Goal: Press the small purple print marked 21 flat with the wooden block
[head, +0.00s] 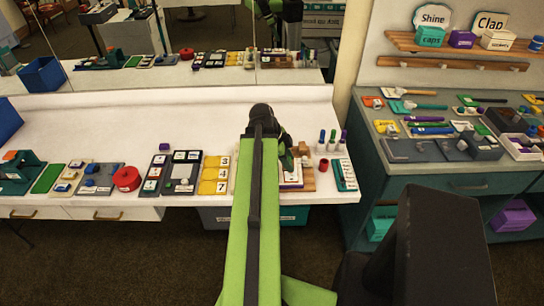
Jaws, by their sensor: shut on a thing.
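My green arm reaches over the white bench, and its dark wrist hides much of the work spot. My gripper (287,158) is low at the bench's front part, shut on a small tan piece that looks like the wooden block (303,150). Just below it lies a pale sheet with a purplish edge (292,178), perhaps the print; its number cannot be read. A tan wooden board (308,179) shows beside the sheet. Whether the block touches the sheet cannot be told.
A yellow number card (214,175) lies left of my arm. Small bottles (332,142) and a teal-edged card (344,175) stand to the right. A red round tin (126,178) and several trays line the left.

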